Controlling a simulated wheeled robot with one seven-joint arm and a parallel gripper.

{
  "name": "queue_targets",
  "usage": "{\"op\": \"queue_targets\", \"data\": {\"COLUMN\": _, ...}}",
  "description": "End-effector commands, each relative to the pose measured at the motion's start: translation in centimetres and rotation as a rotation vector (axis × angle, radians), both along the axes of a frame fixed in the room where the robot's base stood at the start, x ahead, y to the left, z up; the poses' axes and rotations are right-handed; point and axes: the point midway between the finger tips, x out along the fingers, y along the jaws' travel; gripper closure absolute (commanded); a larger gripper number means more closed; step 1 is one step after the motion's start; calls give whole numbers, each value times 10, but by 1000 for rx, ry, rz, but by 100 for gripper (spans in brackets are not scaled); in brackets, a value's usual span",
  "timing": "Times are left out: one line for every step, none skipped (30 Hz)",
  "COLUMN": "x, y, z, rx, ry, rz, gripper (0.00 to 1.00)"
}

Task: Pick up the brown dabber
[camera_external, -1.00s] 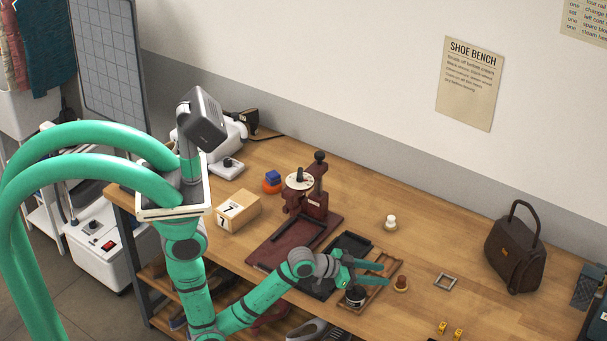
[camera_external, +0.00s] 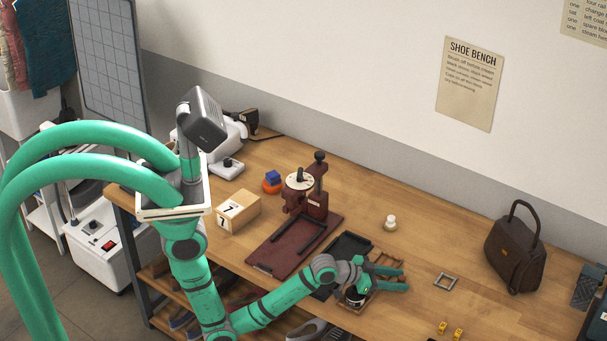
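My gripper (camera_external: 401,279) is low over the front of the wooden bench, pointing right, with its two green fingers apart. The brown dabber, a small brown knob-like piece, is not clearly visible now. The fingers are over the place where it stood a second ago and appear to hide it. I cannot tell whether they touch it.
A dark jar (camera_external: 355,297) stands close by the gripper in a wooden rack (camera_external: 386,258). A white-topped piece (camera_external: 390,223) stands behind. A metal frame (camera_external: 445,282), yellow pieces (camera_external: 450,330) and a brown bag (camera_external: 516,254) are to the right. A maroon press (camera_external: 306,200) is left.

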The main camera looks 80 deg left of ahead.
Motion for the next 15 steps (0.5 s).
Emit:
{"op": "queue_targets", "data": {"x": 0, "y": 0, "z": 0, "rx": 0, "ry": 0, "rz": 0, "gripper": 73}}
{"op": "queue_targets", "data": {"x": 0, "y": 0, "z": 0, "rx": 0, "ry": 0, "rz": 0, "gripper": 80}}
{"op": "queue_targets", "data": {"x": 0, "y": 0, "z": 0, "rx": 0, "ry": 0, "rz": 0, "gripper": 90}}
{"op": "queue_targets", "data": {"x": 0, "y": 0, "z": 0, "rx": 0, "ry": 0, "rz": 0, "gripper": 97}}
{"op": "queue_targets", "data": {"x": 0, "y": 0, "z": 0, "rx": 0, "ry": 0, "rz": 0, "gripper": 100}}
{"op": "queue_targets", "data": {"x": 0, "y": 0, "z": 0, "rx": 0, "ry": 1, "rz": 0, "gripper": 100}}
{"op": "queue_targets", "data": {"x": 0, "y": 0, "z": 0, "rx": 0, "ry": 1, "rz": 0, "gripper": 100}}
{"op": "queue_targets", "data": {"x": 0, "y": 0, "z": 0, "rx": 0, "ry": 1, "rz": 0, "gripper": 100}}
{"op": "queue_targets", "data": {"x": 0, "y": 0, "z": 0, "rx": 0, "ry": 1, "rz": 0, "gripper": 100}}
{"op": "queue_targets", "data": {"x": 0, "y": 0, "z": 0, "rx": 0, "ry": 1, "rz": 0, "gripper": 100}}
{"op": "queue_targets", "data": {"x": 0, "y": 0, "z": 0, "rx": 0, "ry": 1, "rz": 0, "gripper": 100}}
{"op": "queue_targets", "data": {"x": 0, "y": 0, "z": 0, "rx": 0, "ry": 1, "rz": 0, "gripper": 100}}
{"op": "queue_targets", "data": {"x": 0, "y": 0, "z": 0, "rx": 0, "ry": 1, "rz": 0, "gripper": 100}}
{"op": "queue_targets", "data": {"x": 0, "y": 0, "z": 0, "rx": 0, "ry": 1, "rz": 0, "gripper": 100}}
{"op": "queue_targets", "data": {"x": 0, "y": 0, "z": 0, "rx": 0, "ry": 1, "rz": 0, "gripper": 100}}
